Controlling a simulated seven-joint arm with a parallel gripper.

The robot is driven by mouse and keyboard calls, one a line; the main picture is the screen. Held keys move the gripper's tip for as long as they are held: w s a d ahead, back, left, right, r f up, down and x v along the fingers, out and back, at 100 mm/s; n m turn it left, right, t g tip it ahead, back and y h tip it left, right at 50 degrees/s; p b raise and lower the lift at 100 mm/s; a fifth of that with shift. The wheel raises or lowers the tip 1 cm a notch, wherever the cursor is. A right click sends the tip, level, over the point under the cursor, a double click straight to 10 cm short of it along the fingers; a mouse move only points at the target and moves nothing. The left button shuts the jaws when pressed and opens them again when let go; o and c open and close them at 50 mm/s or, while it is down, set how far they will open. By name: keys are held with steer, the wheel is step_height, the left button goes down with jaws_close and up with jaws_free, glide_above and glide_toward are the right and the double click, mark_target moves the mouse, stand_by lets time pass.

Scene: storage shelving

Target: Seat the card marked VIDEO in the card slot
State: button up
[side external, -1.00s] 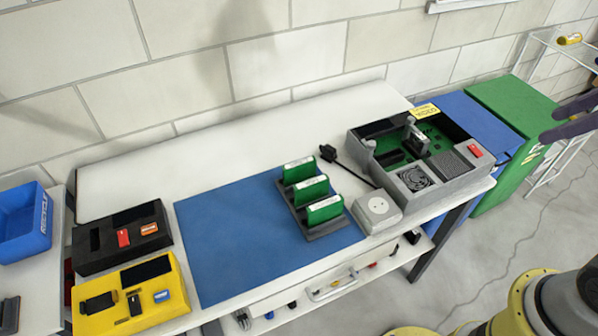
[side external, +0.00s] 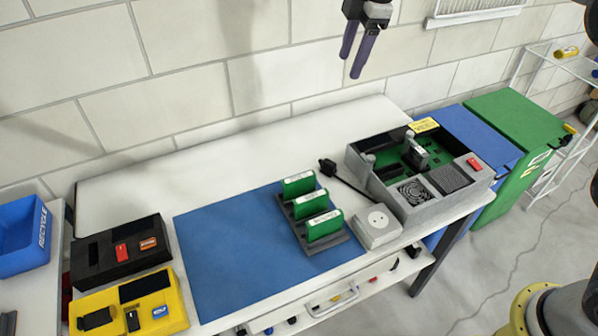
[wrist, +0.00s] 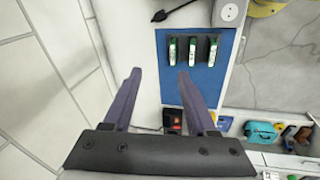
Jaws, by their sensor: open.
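Three green cards with white top labels stand upright in a dark rack (side external: 336,244) on the blue mat: a back one (side external: 298,185), a middle one (side external: 311,204) and a front one (side external: 324,226). Their labels are too small to read, so I cannot tell which says VIDEO. The grey open case (side external: 412,212) holds a green board with a dark slot-like part (side external: 386,173) and an upright piece (side external: 415,152). My gripper (side external: 350,66) is open and empty, high above the table's back. In the wrist view, my gripper (wrist: 160,74) shows the cards beyond its fingertips.
A white socket box (side external: 377,226) and a black plug (side external: 328,167) with cable lie between rack and case. Black (side external: 118,254) and yellow (side external: 130,305) boxes stand at the left. The blue mat (side external: 235,250) is clear left of the rack. A wall rises behind the table.

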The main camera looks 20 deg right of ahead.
steer(key=w+a+f+n+g, duration=0.1)
steer(key=w+a+f, duration=0.15)
steer(key=f, duration=0.35)
steer(key=w+a+f+g, duration=0.1)
steer(key=w+a+f, duration=0.1)
steer(key=a+f, duration=0.3)
glide_above(299, 177)
step_height(299, 177, down, 9)
steer(key=shift+n+g+h, duration=0.4)
step_height(299, 177, down, 7)
steer(key=shift+a+r, duration=0.15)
steer(key=shift+r, duration=0.05)
steer(key=shift+f, duration=3.2)
steer(key=shift+c, duration=0.3)
jaws_close()
steer(key=shift+r, duration=0.1)
